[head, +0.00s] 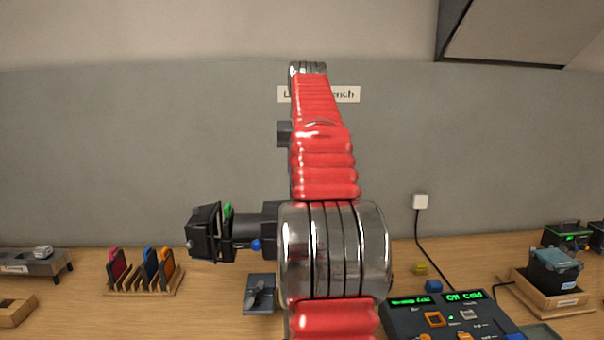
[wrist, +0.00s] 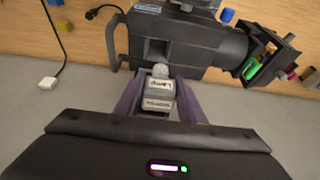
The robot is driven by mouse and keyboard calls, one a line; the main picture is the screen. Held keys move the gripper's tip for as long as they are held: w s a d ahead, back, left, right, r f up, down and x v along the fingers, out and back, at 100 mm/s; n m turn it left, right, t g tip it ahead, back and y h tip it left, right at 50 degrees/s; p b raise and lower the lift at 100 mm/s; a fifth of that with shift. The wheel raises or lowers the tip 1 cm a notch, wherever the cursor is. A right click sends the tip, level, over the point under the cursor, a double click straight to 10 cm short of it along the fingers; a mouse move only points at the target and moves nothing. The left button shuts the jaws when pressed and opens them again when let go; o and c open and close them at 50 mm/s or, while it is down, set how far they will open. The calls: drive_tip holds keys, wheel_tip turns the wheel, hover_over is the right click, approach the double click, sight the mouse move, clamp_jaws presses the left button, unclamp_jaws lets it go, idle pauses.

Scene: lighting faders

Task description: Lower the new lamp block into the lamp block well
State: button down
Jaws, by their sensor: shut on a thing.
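In the wrist view my gripper (wrist: 160,88) has its two purple-grey fingers shut on a small grey labelled block (wrist: 159,102), the lamp block. Just beyond it is a black lamp housing (wrist: 203,42) with a recessed grey part (wrist: 156,50) facing the block; I cannot tell whether this is the well, or whether block and housing touch. In the head view the lamp's barn doors (head: 205,233), green piece (head: 228,212) and blue knob (head: 256,245) show left of my arm. My arm hides the gripper, the block and much of the lamp there.
A rack of coloured pieces (head: 145,282) stands at left, beside a grey stand (head: 38,264) bearing a small light block (head: 43,252). A fader console (head: 440,312) and a wooden tray (head: 575,304) with a box are at right. A cable runs from the wall socket (head: 420,201).

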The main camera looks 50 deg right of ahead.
drive_tip(key=shift+s+d+f, duration=0.15)
drive_tip(key=shift+s+d, duration=0.15)
drive_tip(key=shift+s, duration=0.15)
drive_tip(key=shift+f, duration=1.75)
drive_tip(key=shift+a+f, duration=0.1)
drive_tip(key=shift+f, duration=0.4)
idle(0.4)
drive_tip(key=shift+f, duration=0.7)
drive_tip(key=shift+f, duration=0.45)
drive_tip(key=shift+f, duration=0.15)
drive_tip(key=shift+r, duration=0.2)
idle(0.3)
drive_tip(key=shift+r, duration=0.95)
drive_tip(key=shift+r, duration=0.4)
